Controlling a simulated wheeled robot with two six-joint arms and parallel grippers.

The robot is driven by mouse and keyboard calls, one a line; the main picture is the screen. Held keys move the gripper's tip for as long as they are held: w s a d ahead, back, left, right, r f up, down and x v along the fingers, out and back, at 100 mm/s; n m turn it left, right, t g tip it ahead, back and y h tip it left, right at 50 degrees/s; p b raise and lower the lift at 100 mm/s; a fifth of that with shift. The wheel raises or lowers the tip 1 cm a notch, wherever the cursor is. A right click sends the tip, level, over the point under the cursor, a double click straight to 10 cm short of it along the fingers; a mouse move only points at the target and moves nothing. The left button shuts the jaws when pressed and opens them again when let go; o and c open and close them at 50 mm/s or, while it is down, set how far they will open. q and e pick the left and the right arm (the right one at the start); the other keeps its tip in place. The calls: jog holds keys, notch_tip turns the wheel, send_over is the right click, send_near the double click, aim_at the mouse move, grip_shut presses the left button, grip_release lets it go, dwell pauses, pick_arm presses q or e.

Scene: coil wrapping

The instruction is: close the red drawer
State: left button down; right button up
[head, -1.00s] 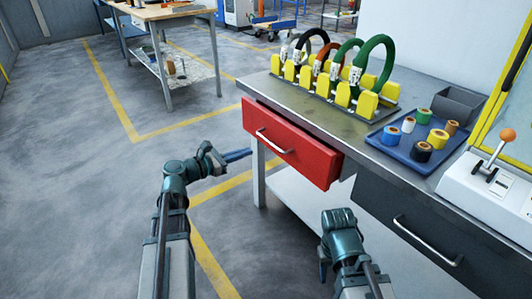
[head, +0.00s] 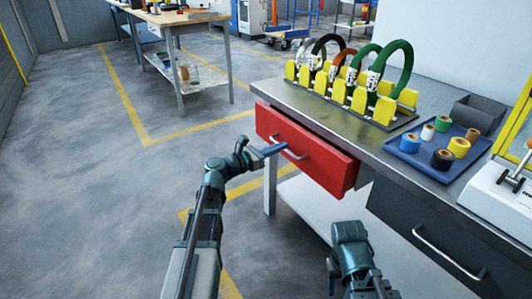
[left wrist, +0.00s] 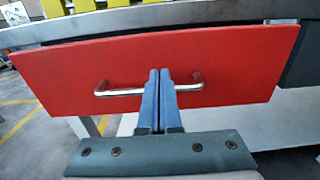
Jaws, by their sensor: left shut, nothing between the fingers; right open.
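The red drawer (head: 312,156) sits under the metal workbench top and stands partly pulled out. Its front fills the middle of the left wrist view (left wrist: 230,65), with a silver bar handle (left wrist: 118,92) across it. My left gripper (head: 272,149) is shut and empty, its blue fingers pointing at the drawer front. In the left wrist view the fingertips (left wrist: 158,72) overlap the middle of the handle; I cannot tell whether they touch it. My right gripper is low in the head view, below the bench edge; its wrist shows, but its fingers are mostly hidden.
The bench top (head: 335,128) carries a yellow rack (head: 351,104) with several coils, a blue tray (head: 433,152) of tape rolls and a grey bin (head: 478,112). A dark grey drawer (head: 400,212) lies right of the red one. The floor at left is clear.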

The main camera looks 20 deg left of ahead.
aim_at(296, 140)
pick_arm(q)
jog(key=shift+x, duration=1.95)
jog(key=x, duration=0.4)
jog(key=shift+w+d, duration=0.2)
jog(key=shift+w, duration=0.05)
jog(key=shift+w+d, duration=0.1)
jog(key=shift+w, duration=0.1)
jog(key=shift+r, duration=0.1)
